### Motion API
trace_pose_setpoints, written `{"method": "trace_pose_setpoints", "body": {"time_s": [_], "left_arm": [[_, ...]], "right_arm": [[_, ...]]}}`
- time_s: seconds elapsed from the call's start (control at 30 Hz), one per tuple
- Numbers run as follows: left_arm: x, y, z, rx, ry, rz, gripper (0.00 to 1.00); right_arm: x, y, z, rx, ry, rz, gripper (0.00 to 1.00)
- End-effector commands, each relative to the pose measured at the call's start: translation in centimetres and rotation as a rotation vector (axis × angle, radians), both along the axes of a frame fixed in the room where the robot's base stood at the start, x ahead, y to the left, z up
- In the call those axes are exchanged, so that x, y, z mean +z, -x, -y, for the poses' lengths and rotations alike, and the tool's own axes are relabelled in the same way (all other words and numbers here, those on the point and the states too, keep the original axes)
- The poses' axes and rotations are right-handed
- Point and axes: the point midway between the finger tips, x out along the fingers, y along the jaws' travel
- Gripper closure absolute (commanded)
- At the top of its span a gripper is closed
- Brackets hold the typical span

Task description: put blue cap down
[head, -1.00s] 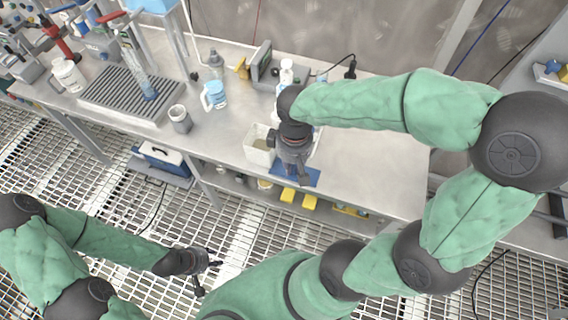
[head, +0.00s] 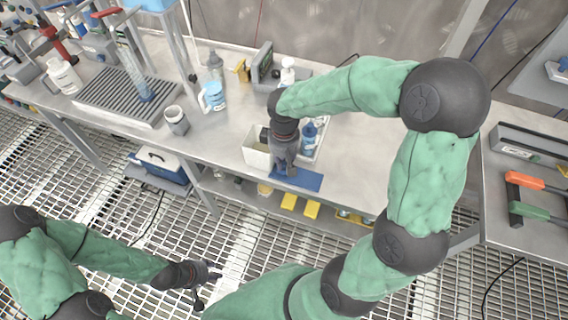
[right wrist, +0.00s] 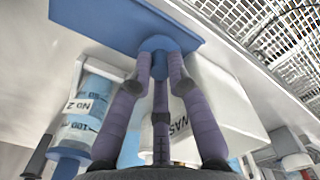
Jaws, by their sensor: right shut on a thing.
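My right gripper (head: 284,170) is over the blue mat (head: 308,182) at the front edge of the steel bench. In the right wrist view its fingers (right wrist: 160,72) are shut on the blue cap (right wrist: 158,43), with the blue mat (right wrist: 105,22) just beyond it. I cannot tell whether the cap touches the mat. In the head view the cap is hidden by the gripper. My left gripper (head: 208,284) hangs low over the grating, its fingers apart and empty.
A white waste bin (head: 256,158) stands close left of my right gripper. A grey cup (head: 176,121) and a blue-and-white bottle (head: 213,97) stand further left. The bench to the right is clear.

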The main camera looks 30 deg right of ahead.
Motion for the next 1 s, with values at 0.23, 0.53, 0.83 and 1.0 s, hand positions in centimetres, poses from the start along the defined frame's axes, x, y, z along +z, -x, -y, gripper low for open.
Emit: {"method": "trace_pose_setpoints", "body": {"time_s": [0.23,0.53,0.83,1.0], "left_arm": [[-0.2,0.0,0.0,0.0,0.0,0.0,0.6],[-0.4,0.0,0.0,0.0,0.0,0.0,0.6],[-0.3,0.0,0.0,0.0,0.0,0.0,0.6],[0.4,0.0,0.0,0.0,0.0,0.0,0.6]], "right_arm": [[-0.3,0.0,0.0,-0.001,0.0,0.002,0.99],[-0.6,0.0,0.0,-0.001,0.001,0.001,0.58],[-0.5,0.0,0.0,-0.001,0.001,0.001,0.58],[0.8,-0.1,0.0,-0.001,0.0,0.003,0.58]]}}
